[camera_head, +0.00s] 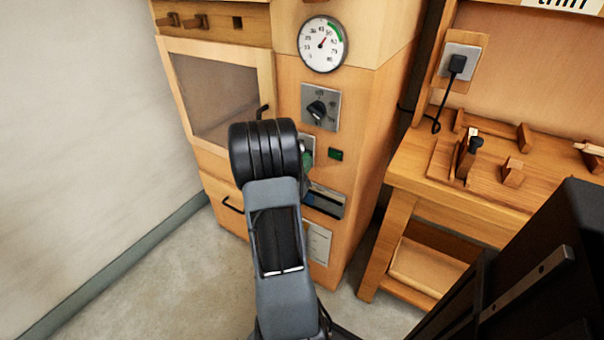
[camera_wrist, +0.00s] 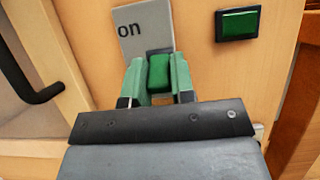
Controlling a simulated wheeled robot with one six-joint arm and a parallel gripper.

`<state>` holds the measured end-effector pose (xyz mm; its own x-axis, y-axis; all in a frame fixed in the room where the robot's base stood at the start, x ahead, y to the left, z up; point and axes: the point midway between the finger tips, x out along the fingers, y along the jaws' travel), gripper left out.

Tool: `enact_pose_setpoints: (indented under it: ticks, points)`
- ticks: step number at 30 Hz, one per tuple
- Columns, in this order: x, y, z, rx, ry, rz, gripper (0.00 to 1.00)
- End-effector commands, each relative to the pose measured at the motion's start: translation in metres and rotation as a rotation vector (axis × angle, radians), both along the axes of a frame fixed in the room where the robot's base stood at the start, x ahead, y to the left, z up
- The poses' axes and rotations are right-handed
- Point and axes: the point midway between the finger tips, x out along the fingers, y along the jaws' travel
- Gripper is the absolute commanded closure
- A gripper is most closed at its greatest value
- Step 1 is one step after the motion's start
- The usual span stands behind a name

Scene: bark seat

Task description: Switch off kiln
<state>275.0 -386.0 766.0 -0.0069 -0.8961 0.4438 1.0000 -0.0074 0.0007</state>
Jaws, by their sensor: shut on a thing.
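The kiln (camera_head: 287,95) is a wooden cabinet with a control panel, seen ahead in the head view. Its grey switch plate (camera_wrist: 146,25) reads "on" at the top in the wrist view. A green switch handle (camera_wrist: 158,75) stands out from the plate. My gripper (camera_wrist: 157,66) is shut on this handle, one green finger on each side. In the head view my arm hides most of the plate and the gripper. A green indicator (camera_head: 336,155) sits to the right of the plate and also shows in the wrist view (camera_wrist: 238,24).
A round gauge (camera_head: 323,44) and a black rotary knob (camera_head: 317,110) are above the switch. A windowed door (camera_head: 220,95) with a black handle is to the left. A workbench (camera_head: 460,195) with wooden pieces and a plugged socket (camera_head: 459,64) stands to the right.

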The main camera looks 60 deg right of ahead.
Motion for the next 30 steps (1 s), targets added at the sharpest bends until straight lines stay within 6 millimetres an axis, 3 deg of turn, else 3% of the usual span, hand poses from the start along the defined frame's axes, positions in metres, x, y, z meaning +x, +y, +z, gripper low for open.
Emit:
enact_pose_setpoints:
  ticks: [1,9,26,27,30]
  points:
    - [-0.0006,-0.0006,-0.0071,-0.023,0.002,-0.002,1.00]
    - [-0.0004,-0.0021,-0.0062,-0.110,0.001,-0.001,1.00]
    - [-0.0003,-0.0025,-0.0042,-0.135,0.002,-0.001,1.00]
    - [-0.0003,-0.0025,-0.0042,-0.135,0.002,-0.001,0.74]
    - [-0.0003,-0.0025,-0.0042,-0.135,0.002,-0.001,0.64]
